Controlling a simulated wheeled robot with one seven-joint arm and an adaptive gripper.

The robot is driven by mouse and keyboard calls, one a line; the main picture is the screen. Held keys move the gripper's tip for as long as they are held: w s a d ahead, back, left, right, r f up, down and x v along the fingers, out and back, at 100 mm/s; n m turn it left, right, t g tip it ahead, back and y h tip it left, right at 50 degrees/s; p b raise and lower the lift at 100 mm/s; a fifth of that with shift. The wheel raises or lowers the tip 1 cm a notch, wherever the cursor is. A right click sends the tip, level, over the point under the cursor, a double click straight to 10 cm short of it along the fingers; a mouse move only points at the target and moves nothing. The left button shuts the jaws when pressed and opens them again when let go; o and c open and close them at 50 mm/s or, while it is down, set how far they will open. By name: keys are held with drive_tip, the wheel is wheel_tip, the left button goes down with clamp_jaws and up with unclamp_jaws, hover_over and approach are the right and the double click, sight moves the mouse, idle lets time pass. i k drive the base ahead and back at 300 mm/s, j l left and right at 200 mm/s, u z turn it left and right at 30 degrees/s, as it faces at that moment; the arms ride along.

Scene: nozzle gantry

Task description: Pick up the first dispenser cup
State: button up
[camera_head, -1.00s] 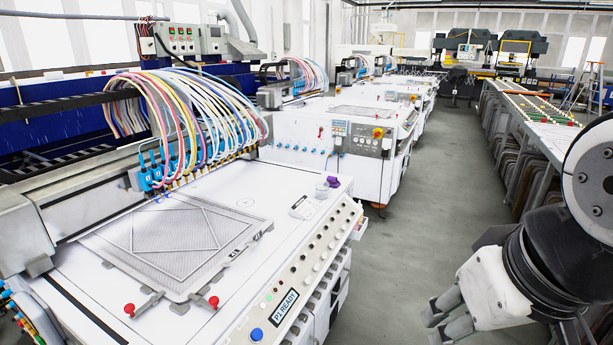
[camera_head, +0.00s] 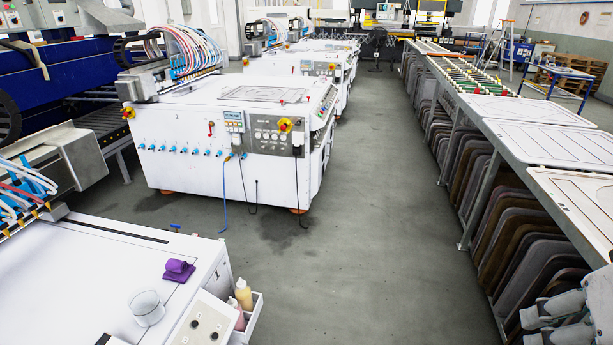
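A small pale grey-white round object (camera_head: 146,308), which looks like a cup, sits on the white top of the nearest machine (camera_head: 75,285) at the lower left. I cannot make out its exact shape or any label. A folded purple cloth (camera_head: 179,270) lies just behind it to the right. My gripper (camera_head: 528,328) is at the bottom right, partly cut off by the frame edge. Its fingers point left and look apart, with nothing seen between them. It is far to the right of the cup-like object, across the aisle, in front of the racks.
A white side tray (camera_head: 247,318) with small bottles (camera_head: 244,293) hangs on the near machine's right edge. A second white machine (camera_head: 232,135) stands beyond. A long table (camera_head: 540,145) with racked panels lines the right. The grey floor aisle (camera_head: 370,200) is clear.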

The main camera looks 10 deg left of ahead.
sight(144, 303)
drive_tip(key=i, duration=0.95)
drive_tip(key=i+l+u, duration=0.1)
drive_tip(key=i, duration=0.85)
drive_tip(key=i+u, duration=0.3)
drive_tip(key=i, duration=0.15)
drive_tip(key=i+l+u, duration=0.1)
drive_tip(key=i+u, duration=0.2)
drive_tip(key=i, duration=0.15)
drive_tip(key=i+l+u, duration=0.3)
drive_tip(key=i, duration=0.15)
drive_tip(key=j+u, duration=0.1)
drive_tip(key=u, duration=4.2)
